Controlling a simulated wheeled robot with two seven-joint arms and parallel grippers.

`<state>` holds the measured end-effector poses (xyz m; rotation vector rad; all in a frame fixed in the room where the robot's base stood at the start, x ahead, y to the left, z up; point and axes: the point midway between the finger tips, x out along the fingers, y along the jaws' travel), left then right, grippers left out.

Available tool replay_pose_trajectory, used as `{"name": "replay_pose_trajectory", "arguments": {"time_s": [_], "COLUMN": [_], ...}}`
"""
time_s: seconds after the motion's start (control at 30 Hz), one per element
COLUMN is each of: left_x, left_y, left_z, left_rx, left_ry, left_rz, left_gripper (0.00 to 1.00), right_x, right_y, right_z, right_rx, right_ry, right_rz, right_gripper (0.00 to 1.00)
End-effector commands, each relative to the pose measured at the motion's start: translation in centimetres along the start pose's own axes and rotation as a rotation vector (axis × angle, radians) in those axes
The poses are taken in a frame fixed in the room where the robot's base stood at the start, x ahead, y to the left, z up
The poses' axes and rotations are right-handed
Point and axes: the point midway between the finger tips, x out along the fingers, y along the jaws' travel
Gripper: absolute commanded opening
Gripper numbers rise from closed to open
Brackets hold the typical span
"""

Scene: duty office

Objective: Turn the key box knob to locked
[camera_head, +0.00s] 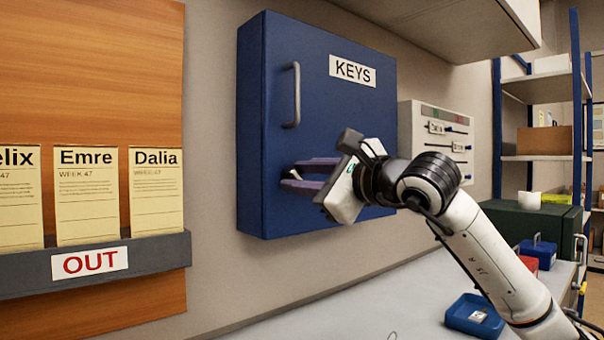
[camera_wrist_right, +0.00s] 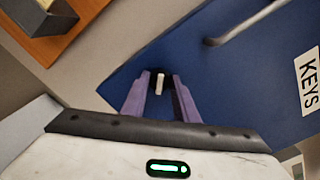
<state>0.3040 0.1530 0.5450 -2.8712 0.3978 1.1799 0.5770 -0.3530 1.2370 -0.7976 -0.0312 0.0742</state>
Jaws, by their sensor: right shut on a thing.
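The blue key box (camera_head: 262,110) hangs on the wall with its door closed, a grey handle (camera_head: 292,95) and a KEYS label (camera_head: 352,71). My right gripper (camera_head: 290,177) reaches in from the right, its purple fingers at the lower left of the door. In the right wrist view, the fingers (camera_wrist_right: 160,84) are shut on the knob (camera_wrist_right: 159,82), a dark round piece with a pale bar. The fingers mostly hide the knob in the head view, and I cannot read any lock markings. My left gripper is not in view.
A wooden board with an OUT card rack (camera_head: 150,258) stands at the left. A white panel with labels (camera_head: 436,140) is right of the box. Below are a worktop (camera_head: 370,300), a blue tray (camera_head: 474,316) and a dark green case (camera_head: 530,222).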

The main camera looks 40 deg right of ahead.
Motion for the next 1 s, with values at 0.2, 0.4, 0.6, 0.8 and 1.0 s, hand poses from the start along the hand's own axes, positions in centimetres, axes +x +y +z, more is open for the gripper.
{"name": "replay_pose_trajectory", "arguments": {"time_s": [0.2, 0.4, 0.6, 0.8, 1.0], "left_x": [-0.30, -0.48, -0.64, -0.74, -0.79], "left_y": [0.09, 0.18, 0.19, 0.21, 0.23], "left_z": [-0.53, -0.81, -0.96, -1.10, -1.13], "left_rx": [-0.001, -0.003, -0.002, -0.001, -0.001], "left_ry": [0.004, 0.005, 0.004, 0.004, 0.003], "left_rz": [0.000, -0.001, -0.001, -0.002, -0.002], "left_gripper": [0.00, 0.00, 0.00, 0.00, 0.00], "right_x": [0.00, 0.01, 0.00, 0.00, 0.00], "right_y": [0.02, 0.08, 0.12, 0.20, 0.24], "right_z": [0.00, -0.04, -0.05, -0.08, -0.10], "right_rx": [-0.205, -0.392, -0.556, -0.679, -0.753], "right_ry": [0.002, 0.002, 0.002, 0.001, 0.001], "right_rz": [0.001, 0.001, 0.000, 0.001, 0.001], "right_gripper": [0.04, 0.04, 0.04, 0.04, 0.04]}}
